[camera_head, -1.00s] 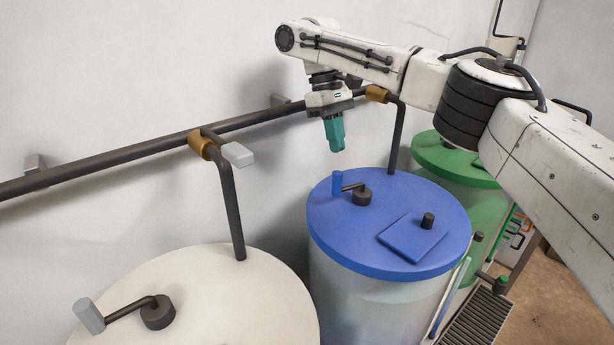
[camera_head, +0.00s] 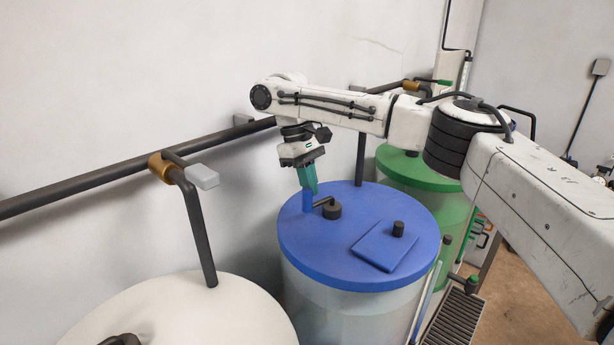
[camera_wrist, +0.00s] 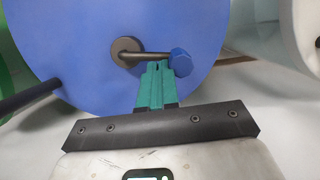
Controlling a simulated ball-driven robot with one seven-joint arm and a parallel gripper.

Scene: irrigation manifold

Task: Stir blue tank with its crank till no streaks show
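The blue tank's lid (camera_head: 350,265) carries a crank with a dark hub (camera_head: 332,210), a short dark arm and an upright blue handle (camera_head: 307,200) at the lid's back left. My gripper (camera_head: 311,190) hangs just above the handle, its teal fingers pointing down and overlapping it in the head view. In the wrist view the fingers (camera_wrist: 157,66) look closed together and empty. The blue handle (camera_wrist: 181,62) is just right of the tips there, and the crank arm (camera_wrist: 152,55) passes beyond them. Contact cannot be told. The pale tank wall (camera_head: 340,310) shows no clear streaks.
A blue hatch with a black knob (camera_head: 398,229) sits on the lid. A white tank (camera_head: 200,315) stands front left, a green-lidded tank (camera_head: 425,172) behind right. A dark pipe (camera_head: 100,185) with a grey-handled valve (camera_head: 202,176) runs along the wall. A floor grate (camera_head: 455,318) lies right.

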